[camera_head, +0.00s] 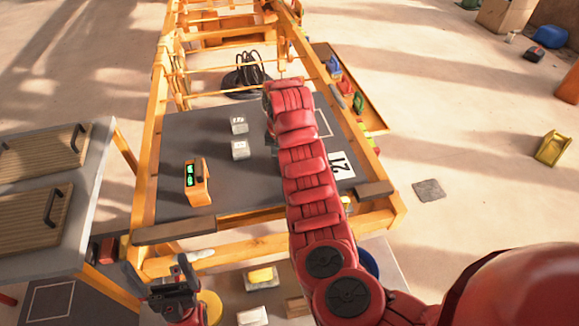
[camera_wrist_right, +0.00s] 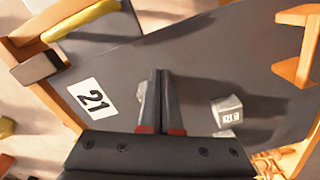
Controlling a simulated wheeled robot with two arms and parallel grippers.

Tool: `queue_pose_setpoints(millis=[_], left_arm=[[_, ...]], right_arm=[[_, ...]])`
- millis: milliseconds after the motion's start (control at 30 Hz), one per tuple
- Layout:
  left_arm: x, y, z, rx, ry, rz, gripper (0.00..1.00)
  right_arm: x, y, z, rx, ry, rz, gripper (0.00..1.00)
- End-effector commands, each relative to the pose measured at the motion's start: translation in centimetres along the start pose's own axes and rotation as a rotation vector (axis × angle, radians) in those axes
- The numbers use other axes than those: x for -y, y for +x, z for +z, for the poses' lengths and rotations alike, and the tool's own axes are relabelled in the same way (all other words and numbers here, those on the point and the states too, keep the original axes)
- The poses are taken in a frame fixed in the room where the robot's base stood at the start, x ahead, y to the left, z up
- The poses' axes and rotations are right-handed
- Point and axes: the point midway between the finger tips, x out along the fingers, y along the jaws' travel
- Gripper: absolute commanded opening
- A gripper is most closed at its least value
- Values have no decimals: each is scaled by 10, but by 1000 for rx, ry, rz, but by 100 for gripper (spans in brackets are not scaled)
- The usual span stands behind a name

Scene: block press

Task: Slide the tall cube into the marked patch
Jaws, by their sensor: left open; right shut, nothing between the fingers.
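Two small grey cubes with printed labels stand on the dark tabletop in the head view, one farther (camera_head: 239,124) and one nearer (camera_head: 241,150). A labelled cube also shows in the right wrist view (camera_wrist_right: 227,110). A pale grey block (camera_wrist_right: 142,92) is partly hidden behind my right fingers there. I cannot tell which one is the tall cube. A thin white outline (camera_head: 328,124), likely the marked patch, is partly covered by my right arm. My right gripper (camera_wrist_right: 160,88) is shut and empty above the table. My left gripper (camera_head: 174,284) is open, away from the cubes, below the table's front edge.
An orange device with green digits (camera_head: 197,184) stands at the table's left. A card marked 21 (camera_head: 342,166) lies at the right. Wooden rails (camera_head: 376,150) border the tabletop (camera_head: 225,195). Its front middle is clear. A side table with slatted panels (camera_head: 30,205) stands left.

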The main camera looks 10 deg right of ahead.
Motion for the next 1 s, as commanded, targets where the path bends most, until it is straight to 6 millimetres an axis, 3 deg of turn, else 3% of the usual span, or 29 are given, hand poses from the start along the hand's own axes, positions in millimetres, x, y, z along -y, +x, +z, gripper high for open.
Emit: queue_pose_setpoints(millis=[333, 433, 1000], left_arm=[[-2, -45, 8, 0, 0, 0, 100], [-2, -38, 6, 0, 0, 0, 100], [-2, -44, 7, 0, 0, 0, 100]], right_arm=[[-2, 79, -2, -3, 4, -3, 0], [-2, 95, 0, 2, 1, 2, 0], [0, 92, -36, 0, 7, -7, 0]])
